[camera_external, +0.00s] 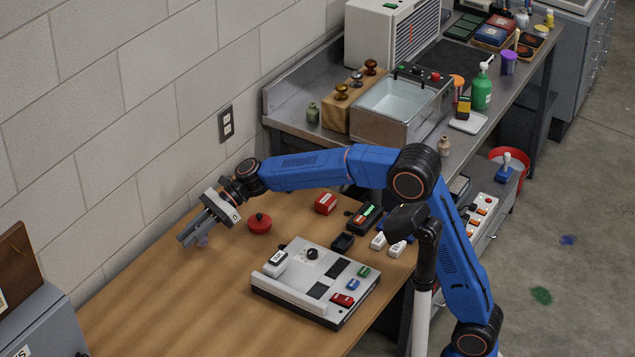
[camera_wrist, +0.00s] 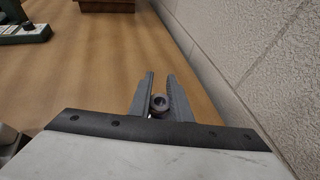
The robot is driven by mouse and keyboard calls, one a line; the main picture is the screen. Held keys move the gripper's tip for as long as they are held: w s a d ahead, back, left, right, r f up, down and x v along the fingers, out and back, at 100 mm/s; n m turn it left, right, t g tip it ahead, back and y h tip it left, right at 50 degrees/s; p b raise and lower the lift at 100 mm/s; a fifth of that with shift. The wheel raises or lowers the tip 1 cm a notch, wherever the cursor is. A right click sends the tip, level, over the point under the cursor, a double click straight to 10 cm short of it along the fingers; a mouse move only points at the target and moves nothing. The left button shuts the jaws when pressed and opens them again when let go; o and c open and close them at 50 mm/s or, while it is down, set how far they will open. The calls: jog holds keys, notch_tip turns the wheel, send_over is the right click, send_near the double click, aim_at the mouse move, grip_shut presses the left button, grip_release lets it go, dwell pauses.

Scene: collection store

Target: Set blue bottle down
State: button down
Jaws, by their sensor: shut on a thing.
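My gripper (camera_external: 192,238) is over the wooden table near the wall, left of the red round object. In the wrist view my gripper (camera_wrist: 161,78) has its two fingers on either side of a small grey-blue bottle (camera_wrist: 160,102), whose round open mouth faces the camera. The bottle (camera_external: 203,240) shows in the external view as a small bluish-grey piece beside the fingers, mostly hidden by them. It is held in the shut fingers. I cannot tell whether its base touches the table.
The wooden table (camera_external: 150,300) is clear to the front left. A red round object (camera_external: 260,223) sits right of my gripper, and a grey panel device (camera_external: 290,299) farther right. The block wall (camera_external: 150,130) runs close behind. A grey cabinet (camera_external: 45,320) stands at lower left.

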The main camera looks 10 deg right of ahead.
jog(key=shift+f, duration=2.9)
jog(key=shift+f, duration=0.1)
jog(key=c, duration=1.6)
grip_release()
jog(key=shift+c, duration=0.2)
jog(key=v, duration=1.2)
